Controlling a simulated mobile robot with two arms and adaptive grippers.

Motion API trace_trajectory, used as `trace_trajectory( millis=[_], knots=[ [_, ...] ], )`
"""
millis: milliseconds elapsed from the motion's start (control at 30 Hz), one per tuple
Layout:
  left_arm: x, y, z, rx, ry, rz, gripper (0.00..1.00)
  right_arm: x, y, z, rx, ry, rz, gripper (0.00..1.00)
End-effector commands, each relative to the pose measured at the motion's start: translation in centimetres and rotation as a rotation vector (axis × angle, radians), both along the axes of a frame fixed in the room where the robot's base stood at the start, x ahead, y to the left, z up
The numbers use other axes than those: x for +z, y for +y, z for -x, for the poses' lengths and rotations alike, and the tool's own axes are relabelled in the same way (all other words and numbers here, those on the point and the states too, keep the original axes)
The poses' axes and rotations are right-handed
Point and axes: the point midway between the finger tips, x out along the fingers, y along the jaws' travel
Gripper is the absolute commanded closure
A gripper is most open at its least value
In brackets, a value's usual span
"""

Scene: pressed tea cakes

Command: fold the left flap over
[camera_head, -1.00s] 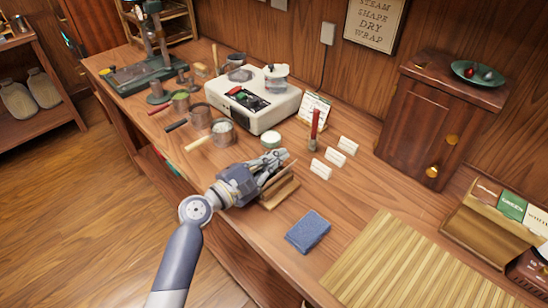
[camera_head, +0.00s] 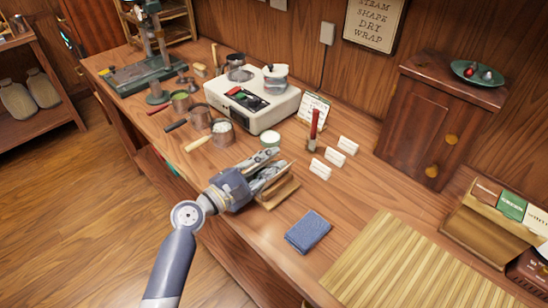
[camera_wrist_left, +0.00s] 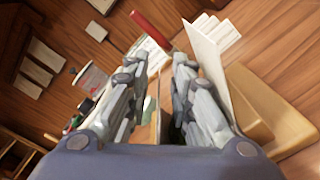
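My left gripper (camera_head: 275,161) is low over the middle of the workbench, beside a small tan wooden piece (camera_head: 281,193). In the left wrist view its two fingers (camera_wrist_left: 160,62) stand apart with a gap between them. A white upright panel (camera_wrist_left: 206,62) and the tan wooden piece (camera_wrist_left: 268,108) are just right of the fingers. A thin pale edge shows in the gap; I cannot tell what it belongs to or whether a finger touches it. The gripper hides much of this spot, and I cannot make out a left flap for certain. My right gripper is out of view.
A folded blue cloth (camera_head: 308,232) and a slatted mat (camera_head: 405,268) lie to the right. Small white cards (camera_head: 334,157) and a red-handled tool (camera_head: 315,128) stand behind. A white machine (camera_head: 252,103) and several handled cups (camera_head: 200,117) are further left. Bare bench surrounds the cloth.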

Motion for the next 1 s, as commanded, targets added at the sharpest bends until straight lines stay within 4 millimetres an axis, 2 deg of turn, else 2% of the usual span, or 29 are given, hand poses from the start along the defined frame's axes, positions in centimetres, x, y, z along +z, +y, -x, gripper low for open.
trace_trajectory(
  millis=[200, 433, 633, 1000],
  knots=[
    [-0.1, 3.4, 3.4, 0.000, 0.001, -0.004, 0.78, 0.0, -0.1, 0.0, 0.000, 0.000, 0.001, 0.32],
    [-0.1, 6.3, 6.3, 0.000, 0.002, -0.003, 0.78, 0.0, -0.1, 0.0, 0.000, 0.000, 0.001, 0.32],
    [0.0, 7.2, 7.2, -0.001, 0.000, -0.001, 0.78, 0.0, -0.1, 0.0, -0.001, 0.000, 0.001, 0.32],
    [-0.1, 7.2, 7.5, 0.002, 0.000, 0.000, 0.78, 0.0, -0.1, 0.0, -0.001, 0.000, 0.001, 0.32]
  ],
)
